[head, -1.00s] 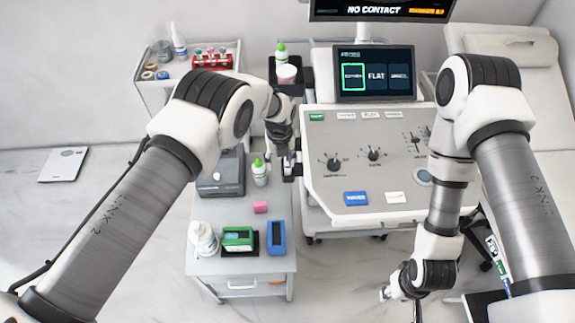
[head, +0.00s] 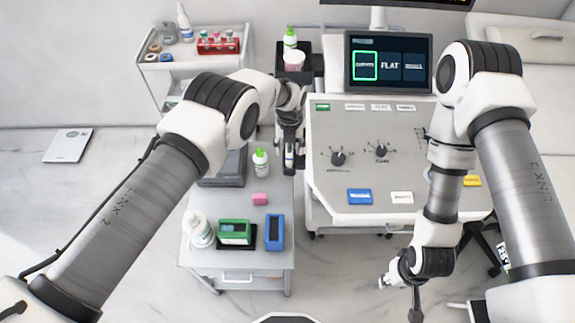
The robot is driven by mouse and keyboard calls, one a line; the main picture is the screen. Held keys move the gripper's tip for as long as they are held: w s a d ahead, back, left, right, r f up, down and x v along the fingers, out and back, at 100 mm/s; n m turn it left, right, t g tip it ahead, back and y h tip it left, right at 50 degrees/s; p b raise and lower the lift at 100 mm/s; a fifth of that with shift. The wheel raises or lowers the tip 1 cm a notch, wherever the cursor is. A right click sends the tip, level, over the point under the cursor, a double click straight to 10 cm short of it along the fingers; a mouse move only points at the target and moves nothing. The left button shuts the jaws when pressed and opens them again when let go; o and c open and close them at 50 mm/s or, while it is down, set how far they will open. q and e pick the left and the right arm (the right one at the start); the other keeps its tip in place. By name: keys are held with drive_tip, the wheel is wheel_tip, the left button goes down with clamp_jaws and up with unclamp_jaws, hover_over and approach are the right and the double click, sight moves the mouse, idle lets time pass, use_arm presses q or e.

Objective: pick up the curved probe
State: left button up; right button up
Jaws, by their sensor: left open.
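My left gripper (head: 289,158) points down in the gap between the small trolley and the left edge of the ultrasound console (head: 420,208). It is open, with a small pale piece at its fingertips. This piece may be the curved probe in a holder on the console's side, but it is too small and too covered to tell. No other probe is clearly recognisable. My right gripper (head: 402,288) hangs low in front of the console, at lower right, away from the left one. Its jaw opening is unclear.
The small trolley (head: 215,258) carries a green-capped bottle (head: 260,161), a pink block (head: 260,199), a white bottle (head: 198,229), and green and blue boxes. A dark bin (head: 294,76) with a bottle and cup stands behind my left gripper. A screen (head: 388,63) rises behind the console.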

use_arm(q)
drive_tip(key=shift+w+d+f, duration=0.1)
drive_tip(key=shift+w+f, duration=0.1)
drive_tip(key=shift+f, duration=0.4)
drive_tip(key=shift+w+d+r, duration=0.1)
drive_tip(key=shift+s+a+r, duration=0.2)
drive_tip(key=shift+s+a, duration=0.05)
drive_tip(key=shift+s, duration=0.05)
clamp_jaws()
use_arm(e)
drive_tip(key=shift+f, duration=0.3)
use_arm(q)
drive_tip(key=shift+d, duration=0.1)
use_arm(e)
drive_tip(key=shift+d, duration=0.1)
